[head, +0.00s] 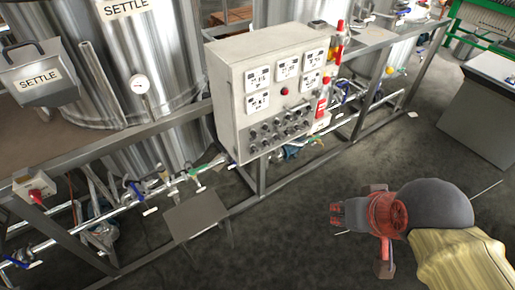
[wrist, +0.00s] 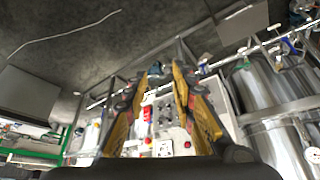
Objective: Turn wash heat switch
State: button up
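A grey control box (head: 236,92) stands on the frame in the middle of the head view. Its front has several white meters, a red button (head: 284,91) and rows of small dark switches (head: 278,131) along the lower part. The labels are too small to read, so I cannot tell which one is the wash heat switch. My gripper (head: 338,213) is to the lower right of the box, apart from it, over the floor. In the wrist view my gripper (wrist: 165,82) has its yellow fingers spread with nothing between them; the box front (wrist: 166,130) shows beyond.
Steel tanks (head: 165,50) marked SETTLE stand at the left. A metal frame rail (head: 110,147) runs along them, with pipes and valves below. A small grey plate (head: 195,215) juts out at the lower middle. A grey cabinet (head: 475,120) is at right. The floor (head: 290,225) before the box is clear.

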dwell(0.5)
notch_tip(320, 180, down, 10)
jog(key=g+b, duration=0.1)
jog(key=g, duration=0.2)
jog(key=w+d+f+n+t+b, duration=0.15)
jog(key=w+f+n, duration=0.25)
jog(key=w+f, duration=1.35)
jog(key=n+t+y, duration=1)
jog(key=n+t, duration=0.1)
jog(key=n, duration=0.4)
send_near(256, 151)
jog(key=w, duration=0.1)
jog(key=shift+b+x, duration=1.1)
jog(key=shift+x, duration=3.05)
jog(key=shift+s+a+f, duration=0.1)
jog(key=shift+s+a, duration=0.05)
jog(key=c, duration=0.3)
